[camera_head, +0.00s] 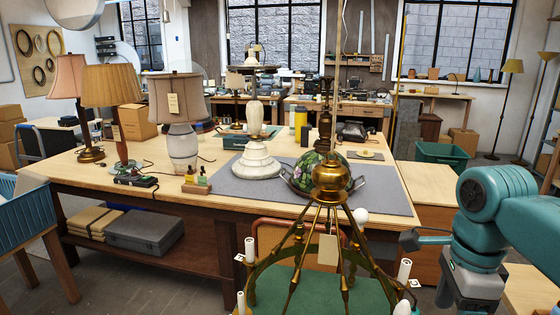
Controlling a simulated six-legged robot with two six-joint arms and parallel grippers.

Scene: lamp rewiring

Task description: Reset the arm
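My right arm (497,225), teal and dark grey, comes in from the right edge and bends down at the lower right. Its dark lower part (470,288) runs toward the bottom edge, and I cannot make out two fingertips, so its opening is unclear. A small teal piece (428,239) sticks out to the left beside it. My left arm and gripper are not in view. A brass chandelier (331,178) hangs in front, close to the left of my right arm, with white candle sleeves, a white bulb (360,216) and a tag (328,250).
The wooden workbench (235,204) carries a grey mat (392,200), a white lamp base (256,160), a stained-glass shade (318,172) and shaded lamps (178,100) at left. A blue crate (22,218) stands at the left edge, a green bin (441,155) at the back right.

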